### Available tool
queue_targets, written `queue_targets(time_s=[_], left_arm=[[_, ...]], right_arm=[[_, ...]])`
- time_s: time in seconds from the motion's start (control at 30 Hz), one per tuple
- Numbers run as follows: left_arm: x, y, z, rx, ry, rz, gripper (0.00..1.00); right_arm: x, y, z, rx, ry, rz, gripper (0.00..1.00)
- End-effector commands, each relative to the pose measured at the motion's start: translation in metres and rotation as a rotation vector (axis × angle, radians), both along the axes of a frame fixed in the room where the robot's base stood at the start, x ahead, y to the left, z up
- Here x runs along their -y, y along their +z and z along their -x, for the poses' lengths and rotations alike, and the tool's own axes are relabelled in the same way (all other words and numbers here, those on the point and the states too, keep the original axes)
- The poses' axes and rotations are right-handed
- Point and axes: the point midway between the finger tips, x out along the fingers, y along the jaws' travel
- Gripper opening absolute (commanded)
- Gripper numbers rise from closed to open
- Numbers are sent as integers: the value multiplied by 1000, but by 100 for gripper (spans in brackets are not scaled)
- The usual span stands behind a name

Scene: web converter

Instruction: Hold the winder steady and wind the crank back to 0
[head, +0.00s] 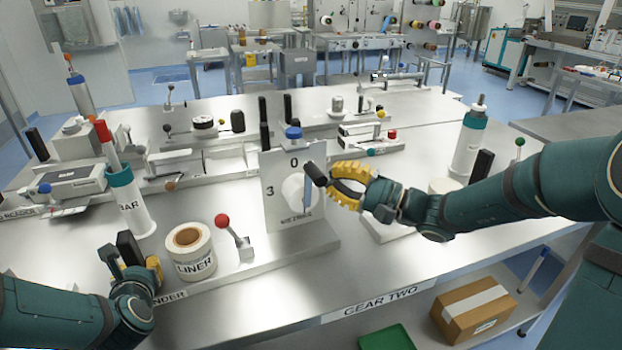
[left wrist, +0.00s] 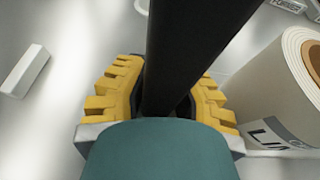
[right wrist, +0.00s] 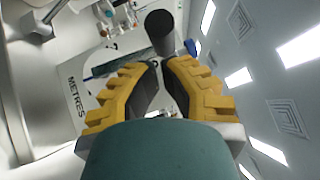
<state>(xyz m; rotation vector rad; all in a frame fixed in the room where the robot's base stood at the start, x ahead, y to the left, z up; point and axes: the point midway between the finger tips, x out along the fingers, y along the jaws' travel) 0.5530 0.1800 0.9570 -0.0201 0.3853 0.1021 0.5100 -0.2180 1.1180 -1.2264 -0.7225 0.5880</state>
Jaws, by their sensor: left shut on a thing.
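The winder's upright white plate (head: 272,213) shows 0 at the top, 3 at the left and a METRES label below. A round white hub (head: 293,189) sits on it with a bluish crank arm (head: 307,196). The black crank handle (head: 315,174) sticks out at upper right of the hub. My right gripper (head: 332,180) has its fingertips at this handle, which also shows in the right wrist view (right wrist: 160,32); their grip on it is unclear. My left gripper (head: 137,262) is shut on a black upright post (left wrist: 190,50) beside the liner roll (head: 190,250).
A red-knobbed lever (head: 235,237) stands between the liner roll and the plate. A white bottle with a red-topped stick (head: 124,195) stands behind my left gripper. A white bottle (head: 469,140) stands beyond my right arm. The bench front by the GEAR TWO label (head: 380,294) is clear.

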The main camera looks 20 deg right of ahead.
Motion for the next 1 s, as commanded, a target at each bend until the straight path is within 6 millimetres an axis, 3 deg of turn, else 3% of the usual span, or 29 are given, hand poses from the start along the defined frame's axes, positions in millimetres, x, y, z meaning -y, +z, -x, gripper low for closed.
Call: queue_targets(time_s=[0.03, 1.0], left_arm=[[-1, -9, 4, -26, 1, 2, 0], [0, -9, 4, -25, -1, 2, 0]], right_arm=[[-3, 0, 1, 0, 1, 1, 0], [-19, 5, 2, 8, 5, 81, 0]])
